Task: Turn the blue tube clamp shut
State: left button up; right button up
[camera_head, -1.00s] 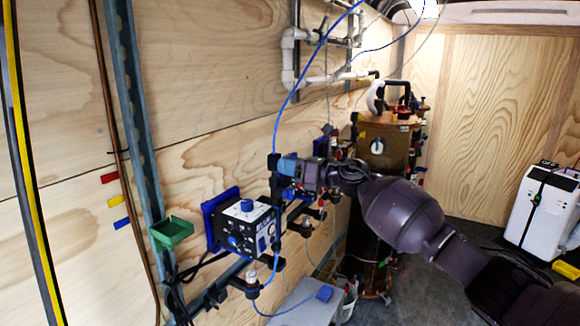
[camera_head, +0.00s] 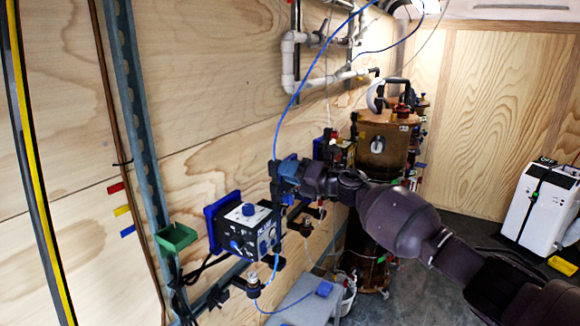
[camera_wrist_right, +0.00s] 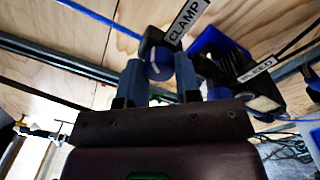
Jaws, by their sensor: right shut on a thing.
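The blue tube clamp's round knob (camera_wrist_right: 160,66) is between the two blue-grey fingers of my right gripper (camera_wrist_right: 160,78) in the right wrist view. The fingers are shut on it. A white "CLAMP" label (camera_wrist_right: 187,18) sticks out beside the knob, on a dark clamp body. In the head view my right gripper (camera_head: 288,170) reaches in from the right to the dark clamp mount on the wall, and its fingers hide most of the knob. The blue tube (camera_head: 300,88) runs down to the mount from above. My left gripper is not in view.
A black box with a blue knob (camera_head: 246,225) is on the wall, left of and below the clamp. A green bin (camera_head: 176,238) is further left. A copper-coloured tank (camera_head: 385,145) stands behind my right arm. A "BLEED" label (camera_wrist_right: 256,66) is near the clamp.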

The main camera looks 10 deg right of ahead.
jog(key=m, duration=0.5)
jog(key=shift+m+p, duration=0.35)
jog(key=shift+m, duration=0.05)
jog(key=m, duration=0.5)
jog(key=shift+t, duration=0.3)
jog(key=o, duration=0.9)
jog(key=shift+s, duration=0.1)
jog(key=b+v, duration=0.1)
jog(key=v, duration=0.9)
jog(key=shift+s+d+b, duration=0.25)
jog(key=shift+d+b, duration=0.05)
jog(key=shift+b, duration=0.1)
